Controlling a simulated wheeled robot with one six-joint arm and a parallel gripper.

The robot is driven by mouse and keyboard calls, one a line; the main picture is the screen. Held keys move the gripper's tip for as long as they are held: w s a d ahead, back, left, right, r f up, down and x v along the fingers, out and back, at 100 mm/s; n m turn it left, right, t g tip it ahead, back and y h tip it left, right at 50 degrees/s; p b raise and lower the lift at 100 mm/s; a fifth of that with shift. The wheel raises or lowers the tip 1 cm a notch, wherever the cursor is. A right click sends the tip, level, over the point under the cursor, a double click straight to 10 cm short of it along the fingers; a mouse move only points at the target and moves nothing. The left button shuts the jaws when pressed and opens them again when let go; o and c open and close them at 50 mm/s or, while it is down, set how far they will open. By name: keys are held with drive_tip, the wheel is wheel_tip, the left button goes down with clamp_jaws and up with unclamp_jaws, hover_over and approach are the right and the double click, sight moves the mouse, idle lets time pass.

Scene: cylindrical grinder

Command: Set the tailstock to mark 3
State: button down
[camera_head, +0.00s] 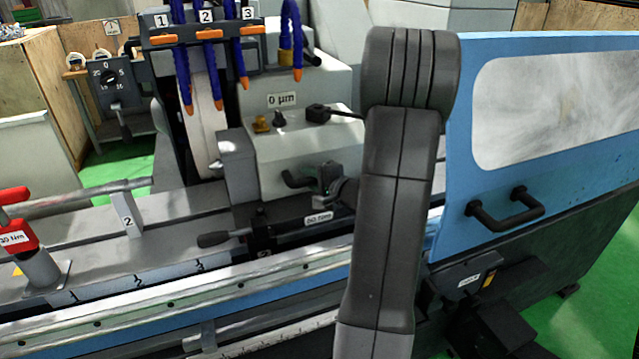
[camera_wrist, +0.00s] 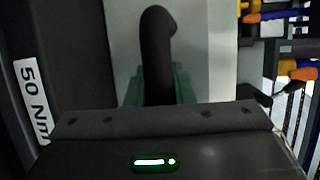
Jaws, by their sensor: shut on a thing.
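The grey tailstock (camera_head: 238,165) appears to stand on the bed to the right of the mark 3 label (camera_head: 200,266). Labels 1 (camera_head: 72,297) and 2 (camera_head: 138,281) are further left, and part of another label shows under the tailstock's front. A black lever (camera_head: 213,240) sticks out left at its base, near a "50 Nm" label (camera_head: 318,218). My gripper (camera_head: 325,177) is beside the tailstock, partly hidden by my arm. In the wrist view its green fingers (camera_wrist: 158,90) are shut around a curved black handle (camera_wrist: 157,40).
A red "30 Nm" fixture (camera_head: 15,238) and a bar on a post (camera_head: 127,215) stand at the left. Blue coolant hoses (camera_head: 208,60) hang above the wheel. A blue door (camera_head: 545,120) with a black handle (camera_head: 508,207) is at the right.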

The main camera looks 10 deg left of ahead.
drive_tip(key=b, duration=0.7)
approach(262, 189)
drive_tip(key=shift+g, duration=0.3)
drive_tip(key=w+a, duration=0.1)
drive_tip(key=a, duration=0.2)
drive_tip(key=w+a, duration=0.1)
drive_tip(key=a, duration=0.1)
drive_tip(key=shift+w+a+r, duration=0.1)
drive_tip(key=shift+w+r, duration=0.25)
drive_tip(key=shift+s+a+r, duration=0.15)
drive_tip(key=shift+s+a, duration=0.2)
drive_tip(key=shift+a, duration=0.2)
drive_tip(key=c, duration=1.3)
unclamp_jaws()
drive_tip(key=shift+w+d, duration=0.1)
drive_tip(key=shift+d, duration=0.05)
drive_tip(key=shift+o, duration=0.2)
drive_tip(key=shift+d, duration=0.1)
drive_tip(key=v, duration=1.3)
drive_tip(key=shift+s+d+b, duration=0.25)
drive_tip(key=shift+b, duration=0.1)
